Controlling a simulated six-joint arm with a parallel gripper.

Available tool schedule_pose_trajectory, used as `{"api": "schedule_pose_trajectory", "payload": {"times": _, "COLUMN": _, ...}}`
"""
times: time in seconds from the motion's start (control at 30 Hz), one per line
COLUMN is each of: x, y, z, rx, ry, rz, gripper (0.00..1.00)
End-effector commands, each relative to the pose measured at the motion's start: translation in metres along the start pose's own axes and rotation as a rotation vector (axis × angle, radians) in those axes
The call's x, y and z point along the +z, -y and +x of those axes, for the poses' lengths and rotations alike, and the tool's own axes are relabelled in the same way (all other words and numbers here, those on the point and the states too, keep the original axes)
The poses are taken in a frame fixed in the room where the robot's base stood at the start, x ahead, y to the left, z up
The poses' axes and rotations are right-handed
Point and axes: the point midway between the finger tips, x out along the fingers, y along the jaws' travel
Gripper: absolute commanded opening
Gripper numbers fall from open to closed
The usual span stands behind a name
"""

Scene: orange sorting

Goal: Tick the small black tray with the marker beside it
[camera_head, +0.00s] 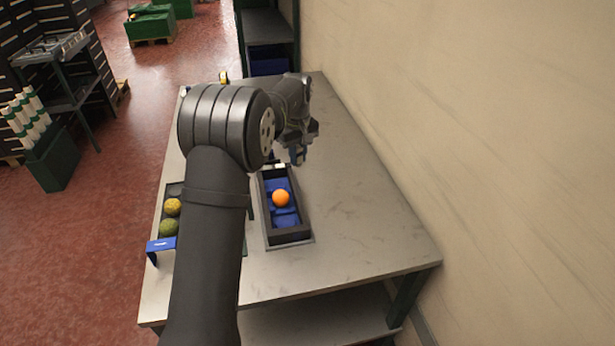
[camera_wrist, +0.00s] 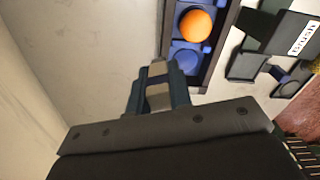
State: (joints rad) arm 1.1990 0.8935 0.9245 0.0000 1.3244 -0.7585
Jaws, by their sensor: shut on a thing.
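The small black tray (camera_head: 290,237) lies on the metal table, with a blue insert and one orange (camera_head: 281,198) in it. In the wrist view the tray (camera_wrist: 220,58) and the orange (camera_wrist: 195,26) are at the upper middle, partly cut off by the frame's top. My gripper (camera_head: 299,157) is above the table just beyond the tray's far end, apart from the orange. In the wrist view my gripper (camera_wrist: 157,78) is shut on a small pale and dark piece, apparently the marker (camera_wrist: 158,97), mostly hidden between the fingers.
Left of the tray, partly behind my arm, a dark holder carries yellow-green fruits (camera_head: 172,207) and has a blue front piece (camera_head: 160,245). The wrist view shows a dark holder labelled "Brush" (camera_wrist: 300,37). The table (camera_head: 350,225) is bare to the tray's right, with a wall beyond.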

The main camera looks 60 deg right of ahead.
Motion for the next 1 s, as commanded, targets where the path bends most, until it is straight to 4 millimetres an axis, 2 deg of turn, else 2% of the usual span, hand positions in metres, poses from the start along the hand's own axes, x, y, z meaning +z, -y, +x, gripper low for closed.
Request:
{"api": "schedule_pose_trajectory", "payload": {"times": 0.03, "x": -0.017, "y": -0.002, "z": 0.003, "rx": 0.000, "ry": 0.000, "rz": -0.022, "gripper": 0.00}}
{"api": "schedule_pose_trajectory", "payload": {"times": 0.2, "x": -0.065, "y": -0.002, "z": 0.007, "rx": 0.000, "ry": 0.000, "rz": -0.087, "gripper": 0.00}}
{"api": "schedule_pose_trajectory", "payload": {"times": 0.4, "x": -0.103, "y": 0.003, "z": 0.013, "rx": 0.000, "ry": 0.000, "rz": -0.146, "gripper": 0.00}}
{"api": "schedule_pose_trajectory", "payload": {"times": 0.6, "x": -0.120, "y": 0.008, "z": 0.015, "rx": 0.001, "ry": -0.001, "rz": -0.175, "gripper": 0.00}}
{"api": "schedule_pose_trajectory", "payload": {"times": 0.77, "x": -0.123, "y": 0.008, "z": 0.020, "rx": 0.000, "ry": 0.000, "rz": -0.179, "gripper": 0.00}}
{"api": "schedule_pose_trajectory", "payload": {"times": 1.0, "x": -0.122, "y": 0.008, "z": 0.041, "rx": 0.000, "ry": 0.001, "rz": -0.178, "gripper": 0.00}}
